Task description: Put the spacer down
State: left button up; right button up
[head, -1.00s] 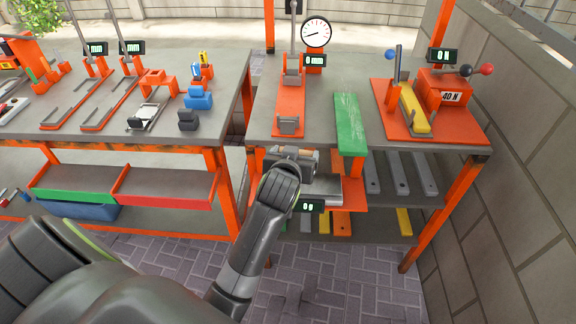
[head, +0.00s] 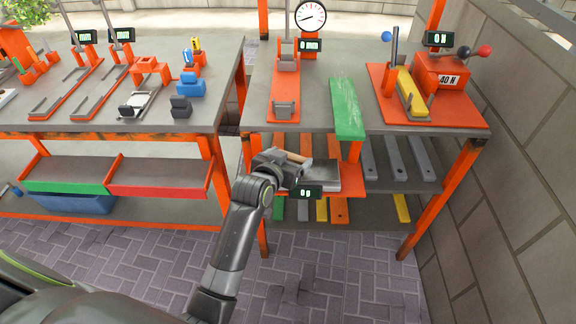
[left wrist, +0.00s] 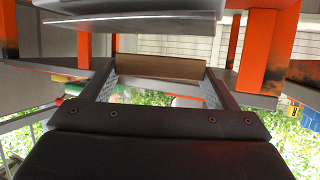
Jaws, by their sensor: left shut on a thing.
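My left gripper (head: 288,165) is at the front of the right bench, below its top and beside the scale's metal plate (head: 325,177). It is shut on a small brown block, the spacer (head: 298,157), mostly hidden by the gripper in the head view. In the left wrist view the spacer (left wrist: 160,67) spans between the two fingers (left wrist: 157,88). The metal plate (left wrist: 130,18) shows across the top of that view, apart from the spacer. The scale's display (head: 305,192) reads 0 g. My right gripper is not in view.
A green board (head: 347,108) overhangs the front of the right bench top (head: 240,112). An orange bench leg (head: 435,200) stands to the right. Several bars lie on the lower shelf (head: 375,212). Red and green trays (head: 160,178) are at left.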

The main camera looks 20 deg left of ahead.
pick_arm(q)
jog(key=shift+f, duration=1.25)
jog(key=o, duration=0.9)
jog(key=shift+f, duration=0.1)
jog(key=shift+r, duration=0.2)
jog(key=v, duration=1.2)
jog(key=shift+f, duration=0.1)
